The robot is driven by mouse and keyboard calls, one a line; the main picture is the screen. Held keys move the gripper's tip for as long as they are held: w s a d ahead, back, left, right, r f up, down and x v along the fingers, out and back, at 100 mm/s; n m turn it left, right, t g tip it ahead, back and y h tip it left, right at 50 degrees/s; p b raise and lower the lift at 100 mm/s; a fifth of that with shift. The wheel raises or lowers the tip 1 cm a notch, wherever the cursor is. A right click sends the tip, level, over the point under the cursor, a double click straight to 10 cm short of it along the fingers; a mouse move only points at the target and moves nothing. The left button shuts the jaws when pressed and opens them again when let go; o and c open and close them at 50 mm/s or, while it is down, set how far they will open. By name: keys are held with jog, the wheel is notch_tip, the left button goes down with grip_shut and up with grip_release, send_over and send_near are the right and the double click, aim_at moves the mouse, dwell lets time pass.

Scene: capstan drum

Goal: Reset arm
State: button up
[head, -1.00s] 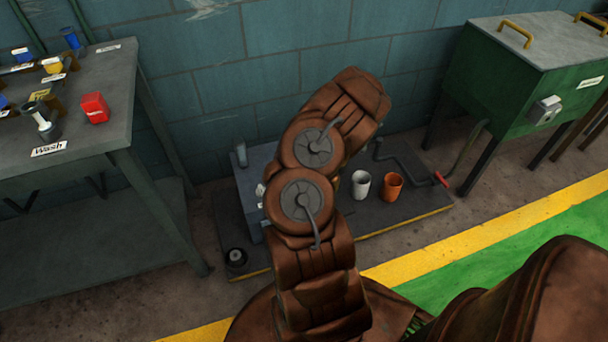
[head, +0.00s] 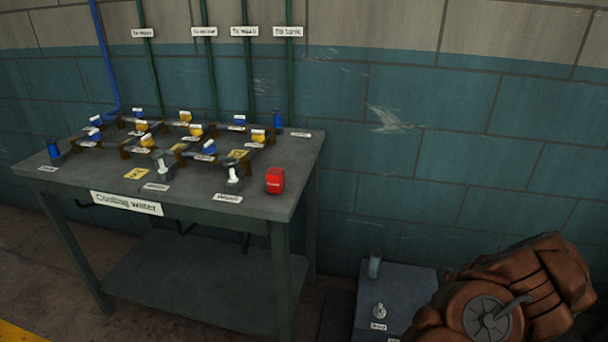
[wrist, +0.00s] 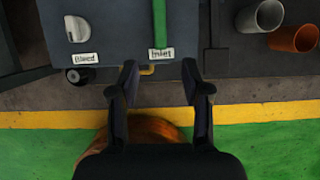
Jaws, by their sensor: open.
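My brown arm shows at the lower right of the head view, beside a grey box (head: 398,300) with a knob; my gripper is out of sight there. In the wrist view my gripper (wrist: 160,84) is open, its two dark fingers apart with nothing between them. Beyond the fingertips is the front of the grey box (wrist: 115,35), with labels reading "Bleed" and "Inlet". A white knob (wrist: 76,28) sits above the "Bleed" label, and a green strip (wrist: 160,22) runs up from the "Inlet" label.
A grey table (head: 200,270) with several blue and yellow valves and a red block (head: 275,180) stands left. In the wrist view a white cup (wrist: 260,16) and an orange cup (wrist: 293,38) are at upper right. A yellow line (wrist: 270,115) crosses the floor.

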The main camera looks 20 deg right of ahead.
jog(key=w+a+r+n+t+y, duration=0.35)
jog(key=w+a+r+n, duration=0.75)
jog(key=w+a+r, duration=0.55)
jog(key=a+r+n+y, duration=0.2)
jog(key=a+r+n, duration=0.4)
jog(key=a, duration=0.5)
jog(key=a+r+n+y, duration=0.3)
jog(key=a+r+n, duration=0.3)
jog(key=a, duration=0.4)
jog(key=s+a+r+n+g, duration=0.2)
jog(key=s+a+n+g, duration=0.1)
jog(key=s+a+n, duration=0.4)
jog(key=s+a+r+n+g, duration=0.2)
jog(key=s+a+n, duration=0.25)
jog(key=s, duration=0.35)
jog(key=s+d+r+n+g+h, duration=0.1)
jog(key=s+d+n+g+h, duration=0.25)
jog(key=s, duration=0.75)
jog(key=s+d+r+n+g+h, duration=0.1)
jog(key=s+d+n+g+h, duration=0.3)
jog(key=s, duration=0.8)
notch_tip(320, 180, up, 19)
jog(key=w+a+n+t+y+p, duration=0.1)
jog(key=a+t+p, duration=0.1)
jog(key=p, duration=1.6)
jog(key=shift+t+y, duration=0.3)
jog(key=shift+t, duration=0.4)
jog(key=shift+c, duration=0.6)
jog(key=shift+d, duration=0.2)
